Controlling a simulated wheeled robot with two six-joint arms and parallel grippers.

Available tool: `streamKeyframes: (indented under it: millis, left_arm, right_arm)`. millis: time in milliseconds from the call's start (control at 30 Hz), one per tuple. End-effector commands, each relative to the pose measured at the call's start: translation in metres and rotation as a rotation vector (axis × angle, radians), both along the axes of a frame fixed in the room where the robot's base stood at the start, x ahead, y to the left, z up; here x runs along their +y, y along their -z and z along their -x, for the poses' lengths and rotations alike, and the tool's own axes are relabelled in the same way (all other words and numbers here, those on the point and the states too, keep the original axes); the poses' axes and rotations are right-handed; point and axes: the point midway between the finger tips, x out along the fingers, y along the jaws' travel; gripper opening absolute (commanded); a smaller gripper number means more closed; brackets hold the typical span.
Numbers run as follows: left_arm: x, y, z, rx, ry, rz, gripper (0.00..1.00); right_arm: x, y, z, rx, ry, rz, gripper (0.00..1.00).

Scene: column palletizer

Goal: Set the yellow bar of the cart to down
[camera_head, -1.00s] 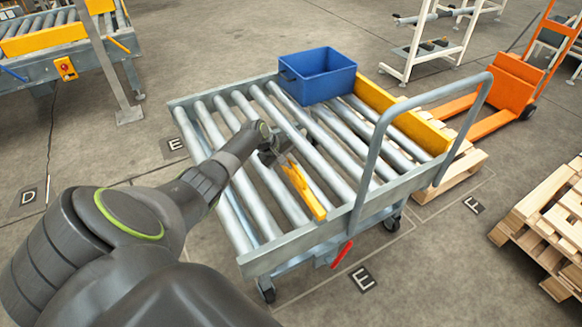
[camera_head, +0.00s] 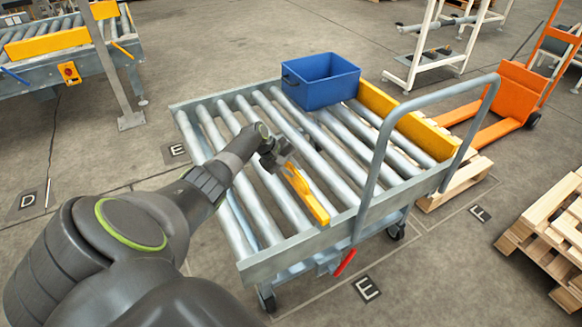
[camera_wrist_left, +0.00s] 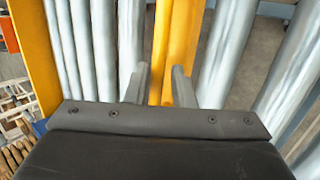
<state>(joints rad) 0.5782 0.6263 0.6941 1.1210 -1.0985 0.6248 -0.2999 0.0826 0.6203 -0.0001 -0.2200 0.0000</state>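The cart (camera_head: 290,240) is a grey roller cart with a tall handle at its right end. A short yellow bar (camera_head: 308,195) lies slanted over its rollers, toward the near side. My left gripper (camera_head: 284,161) is at the bar's far end. In the left wrist view the yellow bar (camera_wrist_left: 175,50) runs between the two fingers of my left gripper (camera_wrist_left: 160,80). The fingers stand apart, one on each side; whether they press on it I cannot tell. A long yellow board (camera_head: 410,122) stands along the cart's far right side. My right gripper is not in view.
A blue bin (camera_head: 320,82) sits on the cart's far end. A red lever (camera_head: 345,262) hangs below the near edge. An orange pallet jack (camera_head: 520,95) and wooden pallets (camera_head: 545,225) are at the right. A roller conveyor (camera_head: 60,65) stands at the back left.

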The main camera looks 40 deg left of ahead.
Motion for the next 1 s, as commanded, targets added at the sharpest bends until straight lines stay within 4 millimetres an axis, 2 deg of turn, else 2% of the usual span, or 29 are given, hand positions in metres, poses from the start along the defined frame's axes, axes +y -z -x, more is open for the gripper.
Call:
streamKeyframes:
  millis: [100,367,533,767,1000]
  left_arm:
    - [0.0,0.0,0.0,-0.001,0.0,-0.001,0.34]
    - [0.001,-0.002,0.0,-0.002,0.0,-0.003,0.34]
    - [0.006,-0.012,0.005,-0.003,-0.001,-0.004,0.34]
    - [0.019,-0.043,0.022,-0.003,-0.001,-0.007,0.34]
    - [0.035,-0.083,0.045,-0.003,0.0,-0.008,0.34]
  right_arm:
    - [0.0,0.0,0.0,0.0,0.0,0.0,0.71]
    - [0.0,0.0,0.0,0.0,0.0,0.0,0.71]
    - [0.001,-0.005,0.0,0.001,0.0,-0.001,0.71]
    - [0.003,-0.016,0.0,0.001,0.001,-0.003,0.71]
    - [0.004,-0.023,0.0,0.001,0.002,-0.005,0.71]
